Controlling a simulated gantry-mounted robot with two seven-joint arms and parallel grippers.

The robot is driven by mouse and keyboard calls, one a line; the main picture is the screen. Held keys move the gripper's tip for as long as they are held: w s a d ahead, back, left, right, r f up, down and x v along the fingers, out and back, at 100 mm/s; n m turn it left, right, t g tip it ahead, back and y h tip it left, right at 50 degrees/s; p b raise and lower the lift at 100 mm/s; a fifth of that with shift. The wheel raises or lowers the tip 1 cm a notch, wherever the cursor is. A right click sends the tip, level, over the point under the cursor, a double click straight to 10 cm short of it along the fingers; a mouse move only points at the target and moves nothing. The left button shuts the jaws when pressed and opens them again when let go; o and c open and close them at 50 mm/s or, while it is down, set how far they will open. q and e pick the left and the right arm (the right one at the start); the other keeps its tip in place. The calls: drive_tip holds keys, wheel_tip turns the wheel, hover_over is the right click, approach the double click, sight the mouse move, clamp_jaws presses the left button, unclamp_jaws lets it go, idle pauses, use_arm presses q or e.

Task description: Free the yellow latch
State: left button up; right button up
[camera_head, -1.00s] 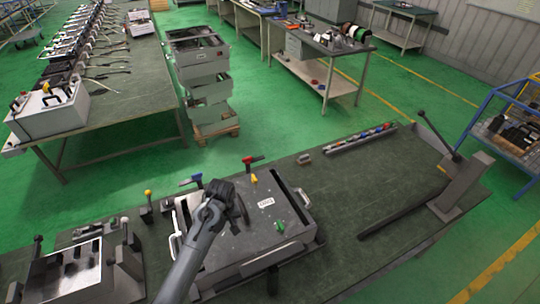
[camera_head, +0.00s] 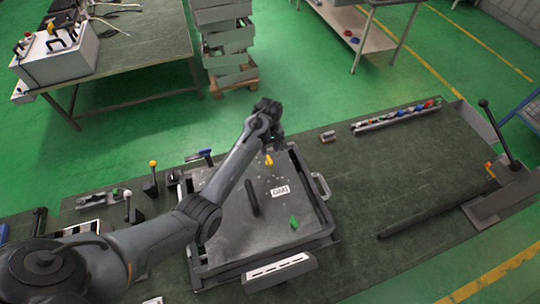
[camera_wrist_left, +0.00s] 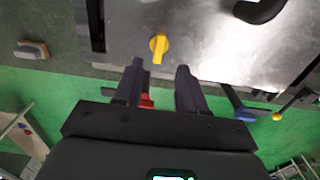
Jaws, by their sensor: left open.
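The yellow latch (camera_head: 268,160) stands on the far part of the grey metal box's top (camera_head: 225,215). In the left wrist view the yellow latch (camera_wrist_left: 158,47) lies just beyond my fingertips, roughly in line with the gap between them. My left gripper (camera_head: 277,146) is above the box's far edge, close to the latch. Its two fingers (camera_wrist_left: 160,72) are apart with nothing held between them, and they do not appear to touch the latch. My right gripper is not in view.
A green latch (camera_head: 294,222) and a black handle (camera_head: 251,198) are on the same lid. The bench right of the box is largely clear.

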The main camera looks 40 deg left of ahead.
sight(269, 159)
use_arm(q)
drive_tip(key=shift+w+f, duration=0.1)
drive_tip(key=shift+f, duration=3.5)
clamp_jaws()
